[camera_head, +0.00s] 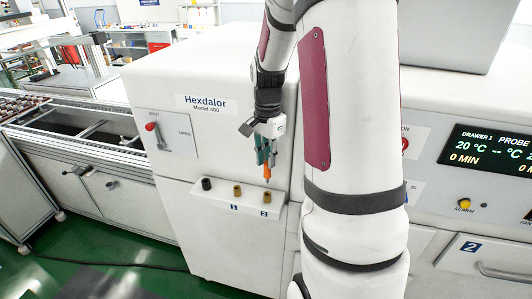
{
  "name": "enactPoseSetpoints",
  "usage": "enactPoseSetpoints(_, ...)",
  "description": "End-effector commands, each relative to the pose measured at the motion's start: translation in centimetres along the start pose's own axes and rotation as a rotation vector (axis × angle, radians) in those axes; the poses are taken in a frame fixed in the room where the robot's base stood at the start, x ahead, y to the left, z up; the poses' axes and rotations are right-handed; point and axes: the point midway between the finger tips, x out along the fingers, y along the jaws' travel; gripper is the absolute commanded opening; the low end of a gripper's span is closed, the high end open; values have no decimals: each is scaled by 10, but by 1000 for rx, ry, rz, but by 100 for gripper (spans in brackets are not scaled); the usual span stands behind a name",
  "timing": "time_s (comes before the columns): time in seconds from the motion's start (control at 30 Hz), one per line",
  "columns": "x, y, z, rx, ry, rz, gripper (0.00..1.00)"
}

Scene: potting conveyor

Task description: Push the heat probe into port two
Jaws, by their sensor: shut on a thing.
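The heat probe (267,171) is an orange handle with a darker thin tip pointing down. My gripper (266,160) is shut on it and holds it roughly upright. The probe hangs above port two (265,213), the brass-coloured fitting over the label 2 on the white ledge. A gap shows between the probe tip and the port. Another brass-coloured port (238,191) stands left of it, near label 1. A black fitting (206,184) is at the ledge's left end.
The white Hexdalor cabinet (190,78) stands behind the ledge, with a red-knobbed lever (151,127) on its left. A display panel (489,156) is at the right. A conveyor (75,125) runs at the left. My arm hides part of the right side.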

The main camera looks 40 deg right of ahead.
Motion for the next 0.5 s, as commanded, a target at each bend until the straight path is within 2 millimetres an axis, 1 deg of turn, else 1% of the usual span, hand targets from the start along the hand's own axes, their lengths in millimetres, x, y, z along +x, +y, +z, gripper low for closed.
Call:
enactPoseSetpoints(0.1, 8, 0, 0, 0, 0, 1, 0)
enactPoseSetpoints(0.5, 32, -1, 0, 0, 0, 0, 0)
